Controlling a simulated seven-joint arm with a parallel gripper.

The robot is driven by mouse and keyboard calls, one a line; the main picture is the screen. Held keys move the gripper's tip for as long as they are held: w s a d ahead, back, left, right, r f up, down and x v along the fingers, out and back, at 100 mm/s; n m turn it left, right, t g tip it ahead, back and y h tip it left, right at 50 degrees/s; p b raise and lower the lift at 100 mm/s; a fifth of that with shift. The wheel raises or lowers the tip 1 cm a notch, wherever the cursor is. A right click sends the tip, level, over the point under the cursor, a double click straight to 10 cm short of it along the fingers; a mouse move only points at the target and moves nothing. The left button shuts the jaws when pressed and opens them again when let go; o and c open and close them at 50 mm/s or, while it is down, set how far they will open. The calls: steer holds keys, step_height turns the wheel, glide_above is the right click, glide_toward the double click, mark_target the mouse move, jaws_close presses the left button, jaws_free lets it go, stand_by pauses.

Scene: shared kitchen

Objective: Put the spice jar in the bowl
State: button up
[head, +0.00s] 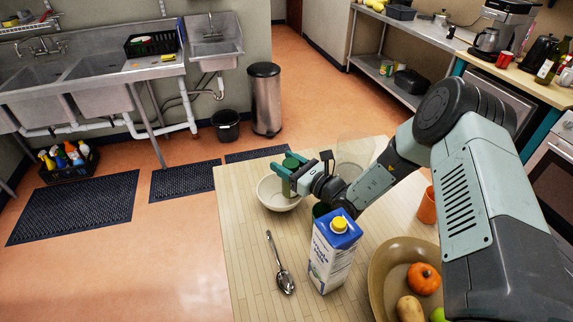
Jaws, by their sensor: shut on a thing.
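The cream bowl (273,201) stands on the wooden table near its far left side. My gripper (287,176) is over the bowl, its green fingers shut on the spice jar (291,162). Only the jar's dark green top shows clearly between the fingers; its lower part is hidden. The jar appears to be above or just inside the bowl's opening; from this view I cannot tell whether it touches the bowl.
A blue and white carton (333,252) stands right of a spoon (280,264). A dark green object (320,210) is partly hidden behind the carton. A large tan bowl (382,268) holds produce. An orange cup (427,207) stands at the right. The table's front left is clear.

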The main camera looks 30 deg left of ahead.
steer(key=shift+f, duration=0.35)
steer(key=o, duration=1.2)
